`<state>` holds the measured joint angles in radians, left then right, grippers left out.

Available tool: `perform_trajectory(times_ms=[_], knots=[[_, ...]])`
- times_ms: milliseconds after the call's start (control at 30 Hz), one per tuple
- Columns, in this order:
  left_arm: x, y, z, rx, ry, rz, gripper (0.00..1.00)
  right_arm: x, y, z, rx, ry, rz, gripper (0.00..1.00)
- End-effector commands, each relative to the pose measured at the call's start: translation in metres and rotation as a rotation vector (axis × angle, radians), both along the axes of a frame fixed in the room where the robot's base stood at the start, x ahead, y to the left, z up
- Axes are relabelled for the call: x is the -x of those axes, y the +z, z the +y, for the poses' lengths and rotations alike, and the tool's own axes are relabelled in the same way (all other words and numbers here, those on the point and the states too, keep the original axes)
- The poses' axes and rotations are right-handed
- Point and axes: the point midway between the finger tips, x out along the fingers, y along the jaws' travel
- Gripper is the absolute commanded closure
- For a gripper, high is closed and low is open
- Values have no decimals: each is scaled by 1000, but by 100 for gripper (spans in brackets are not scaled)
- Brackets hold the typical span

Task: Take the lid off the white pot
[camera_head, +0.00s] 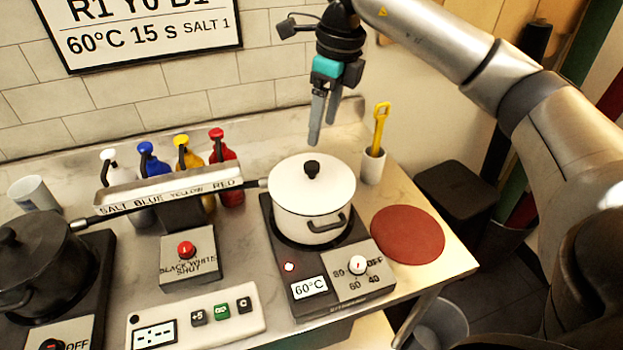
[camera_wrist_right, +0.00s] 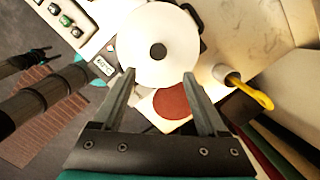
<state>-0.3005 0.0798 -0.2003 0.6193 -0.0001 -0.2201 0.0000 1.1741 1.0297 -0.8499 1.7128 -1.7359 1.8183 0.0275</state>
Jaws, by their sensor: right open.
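The white pot (camera_head: 298,226) stands on the dark hot plate (camera_head: 330,300) marked 60°C. Its white lid (camera_head: 290,188) with a black knob (camera_head: 312,170) lies on top of it. The right wrist view shows the lid (camera_wrist_right: 140,38) and knob (camera_wrist_right: 157,51) from above, ahead of my fingers. My right gripper (camera_head: 322,130) is open and empty, above and behind the lid, apart from the knob. My left gripper is out of the head view. A dark arm with teal parts, apparently mine, crosses the left of the right wrist view; its finger state is unclear.
A round red-brown mat (camera_head: 407,235) lies bare right of the pot. A white cup (camera_head: 372,168) with a yellow-handled tool stands behind it. Several coloured bottles (camera_head: 221,165) and a labelled rack (camera_head: 170,190) stand left of the pot. A black pot (camera_head: 40,260) sits farther left.

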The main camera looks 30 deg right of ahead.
Motion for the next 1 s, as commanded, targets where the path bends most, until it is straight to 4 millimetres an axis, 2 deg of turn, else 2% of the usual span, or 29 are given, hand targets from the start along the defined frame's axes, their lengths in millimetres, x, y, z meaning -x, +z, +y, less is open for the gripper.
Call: perform_trajectory(times_ms=[33, 133, 433, 700, 1000], knots=[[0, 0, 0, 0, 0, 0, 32, -1, -12, 1, 0, 0, 5, 25], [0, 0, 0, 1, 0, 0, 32, -3, -29, 3, -1, 1, 3, 25], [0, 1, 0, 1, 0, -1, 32, -7, -52, 6, -3, 1, 1, 25], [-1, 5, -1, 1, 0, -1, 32, -12, -89, 12, -3, 0, 1, 25], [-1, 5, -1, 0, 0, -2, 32, -13, -96, 13, -3, 1, -1, 25]])
